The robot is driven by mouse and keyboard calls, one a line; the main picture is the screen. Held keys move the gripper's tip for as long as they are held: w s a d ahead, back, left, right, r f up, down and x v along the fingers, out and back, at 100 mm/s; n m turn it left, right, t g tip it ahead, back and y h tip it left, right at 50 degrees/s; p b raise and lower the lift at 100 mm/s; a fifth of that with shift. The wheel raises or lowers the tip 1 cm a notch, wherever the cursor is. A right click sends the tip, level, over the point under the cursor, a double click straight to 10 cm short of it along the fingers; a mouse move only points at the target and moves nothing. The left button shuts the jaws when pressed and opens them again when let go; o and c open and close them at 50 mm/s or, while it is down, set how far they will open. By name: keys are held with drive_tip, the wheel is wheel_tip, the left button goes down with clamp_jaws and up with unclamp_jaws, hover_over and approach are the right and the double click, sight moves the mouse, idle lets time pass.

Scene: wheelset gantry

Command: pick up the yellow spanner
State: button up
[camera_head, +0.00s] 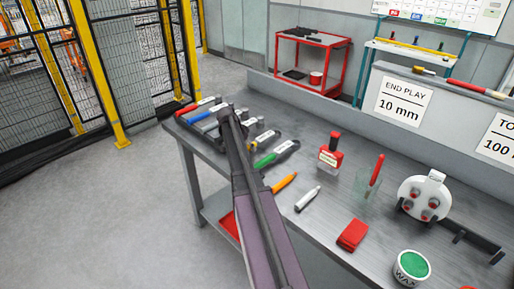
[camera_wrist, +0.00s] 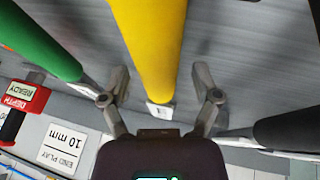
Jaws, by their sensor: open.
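The yellow spanner (camera_wrist: 148,40) fills the upper middle of the wrist view, with a thick yellow handle and a pale end. My gripper (camera_wrist: 161,72) is open, with one finger on each side of the yellow spanner in this view and a gap at both sides. I cannot tell how far it is above the spanner. In the head view my gripper (camera_head: 226,112) is over the row of tools on the bench, and my arm hides much of the yellow spanner there.
A green-handled tool (camera_wrist: 40,38) and a black-handled tool (camera_wrist: 290,130) flank it. The grey bench (camera_head: 320,228) also holds a red block (camera_head: 352,235), a green-topped wax tin (camera_head: 411,266), a glass with a red tool, and an orange marker (camera_head: 285,183). A low wall backs the bench.

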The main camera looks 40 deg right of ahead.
drive_tip(key=shift+d+f, duration=0.15)
drive_tip(key=shift+f, duration=0.1)
idle(0.4)
drive_tip(key=shift+s, duration=0.1)
clamp_jaws()
